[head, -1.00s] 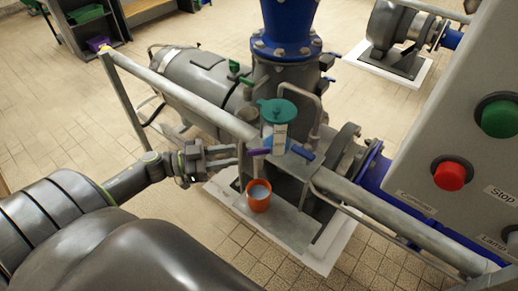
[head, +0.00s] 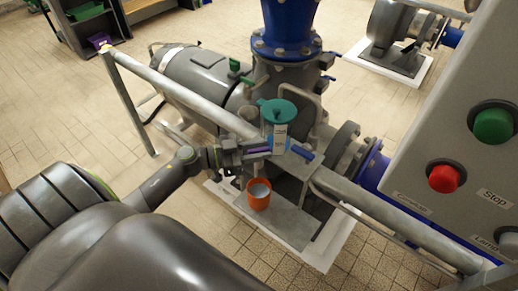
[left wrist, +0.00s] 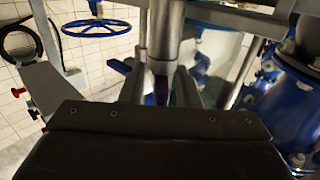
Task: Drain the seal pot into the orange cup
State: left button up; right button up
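The seal pot (head: 279,133) has a teal lid and a white label and stands by the pump behind the grey rail. A lever with a purple handle (head: 259,150) is at its lower left, and a blue handle (head: 302,152) is to the right. The orange cup (head: 258,201) stands upright below on the grey plinth, with something pale inside. My left gripper (head: 257,149) has its fingers on either side of the purple handle, above the cup. In the left wrist view the purple handle (left wrist: 159,87) shows between the fingers, which look apart. My right gripper is out of view.
The grey rail (head: 190,87) runs diagonally close to my left gripper. A control panel (head: 450,130) with green and red buttons fills the right side. The blue-necked pump (head: 285,45) stands behind. Open tiled floor lies at the left.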

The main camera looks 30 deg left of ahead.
pick_arm(q)
grip_shut()
jog(key=shift+m+g+h, duration=0.3)
jog(key=shift+g, duration=0.1)
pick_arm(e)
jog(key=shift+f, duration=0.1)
pick_arm(q)
jog(key=shift+w+f+m+g+h+b, duration=0.1)
jog(key=shift+m+g+h+b, duration=0.45)
jog(key=shift+m+g+h, duration=0.55)
jog(key=m+g+h+b, duration=0.1)
jog(key=g, duration=0.1)
jog(key=m+g+b, duration=0.2)
jog(key=g, duration=0.1)
jog(key=shift+f+h, duration=0.15)
jog(key=shift+h, duration=0.25)
jog(key=m+g+b, duration=0.2)
jog(key=g, duration=0.1)
jog(key=shift+m+g+h+b, duration=0.3)
jog(key=shift+b, duration=0.1)
jog(key=shift+r+m+g+b, duration=0.2)
jog(key=shift+m+g+b, duration=0.65)
jog(key=shift+g, duration=0.55)
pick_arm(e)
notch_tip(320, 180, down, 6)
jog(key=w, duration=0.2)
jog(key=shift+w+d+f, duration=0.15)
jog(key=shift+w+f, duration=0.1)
pick_arm(q)
jog(key=shift+r, duration=0.1)
